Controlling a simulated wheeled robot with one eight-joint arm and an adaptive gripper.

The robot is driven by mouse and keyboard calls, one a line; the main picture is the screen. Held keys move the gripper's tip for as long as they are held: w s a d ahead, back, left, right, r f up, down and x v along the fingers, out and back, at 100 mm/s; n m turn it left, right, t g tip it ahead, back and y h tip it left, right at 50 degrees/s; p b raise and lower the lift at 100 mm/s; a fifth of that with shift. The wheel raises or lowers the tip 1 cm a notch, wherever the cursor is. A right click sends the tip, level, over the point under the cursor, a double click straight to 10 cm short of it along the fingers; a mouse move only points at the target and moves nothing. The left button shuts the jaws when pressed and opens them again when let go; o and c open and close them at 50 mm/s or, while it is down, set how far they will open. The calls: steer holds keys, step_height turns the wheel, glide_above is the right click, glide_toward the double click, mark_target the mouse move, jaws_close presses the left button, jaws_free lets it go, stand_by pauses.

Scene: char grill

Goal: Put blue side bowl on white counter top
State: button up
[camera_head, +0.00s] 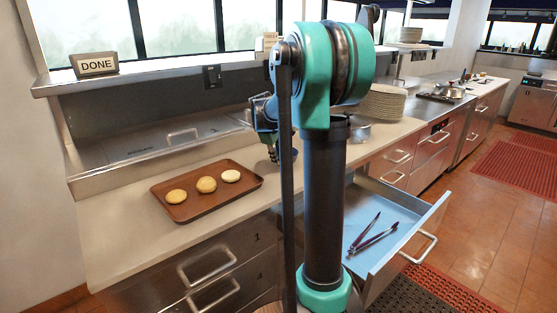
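A small dark blue shape (294,155), which looks like the blue side bowl, shows in the head view just right of my gripper. It is mostly hidden behind my arm. My gripper (273,154) points down low over the counter, beside the blue shape. Its fingers are small and partly covered, so I cannot tell whether they are open or touch the bowl. The white counter top (120,240) runs from the left foreground to the back right.
A brown tray (208,206) with three buns lies on the counter at left. A drawer (380,215) holding tongs (372,238) stands open at right. Stacked plates (384,103) and a metal pot (360,130) stand behind my arm. The counter's front left is clear.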

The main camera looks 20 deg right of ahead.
steer(key=v, duration=1)
steer(key=shift+r, duration=0.1)
